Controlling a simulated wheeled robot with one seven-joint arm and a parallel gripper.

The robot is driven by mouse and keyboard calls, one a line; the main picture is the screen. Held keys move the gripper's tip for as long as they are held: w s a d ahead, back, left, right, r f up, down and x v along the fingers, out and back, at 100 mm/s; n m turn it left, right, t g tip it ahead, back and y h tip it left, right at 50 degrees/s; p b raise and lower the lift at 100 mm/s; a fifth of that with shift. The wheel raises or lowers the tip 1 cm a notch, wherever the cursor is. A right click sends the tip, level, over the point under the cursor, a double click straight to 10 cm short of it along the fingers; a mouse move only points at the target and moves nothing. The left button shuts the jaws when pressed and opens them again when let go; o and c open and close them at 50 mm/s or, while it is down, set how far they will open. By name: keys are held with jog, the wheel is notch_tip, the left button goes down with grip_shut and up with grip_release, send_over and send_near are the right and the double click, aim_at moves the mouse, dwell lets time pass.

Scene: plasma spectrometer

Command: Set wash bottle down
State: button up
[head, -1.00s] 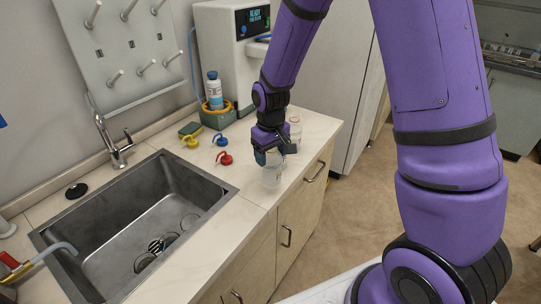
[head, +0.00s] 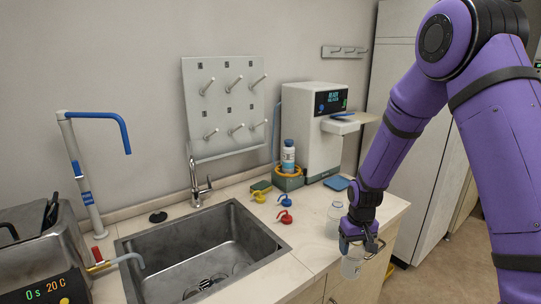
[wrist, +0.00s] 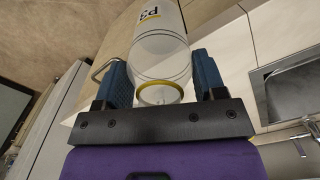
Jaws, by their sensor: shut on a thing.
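The wash bottle (head: 352,262) is a translucent, capless bottle held in my gripper (head: 358,240) over the front edge of the counter, right of the sink. The wrist view shows the bottle (wrist: 160,40) between the two blue finger pads of my gripper (wrist: 163,80). It has a yellow ring at its neck and a label reading "P3". The jaws are shut on it near the neck. In the head view its base overlaps the counter edge, and I cannot tell how high it hangs.
A second clear bottle (head: 334,219) stands on the counter just behind my gripper. Yellow (head: 259,196), blue (head: 283,199) and red (head: 286,217) spout caps lie near the sink (head: 205,255). A blue-capped bottle (head: 288,158) stands by the white instrument (head: 312,125).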

jog(key=w+d+f+m, duration=0.1)
jog(key=w+d+f, duration=0.1)
jog(key=f, duration=0.4)
jog(key=shift+w+d, duration=0.15)
jog(key=shift+d, duration=0.45)
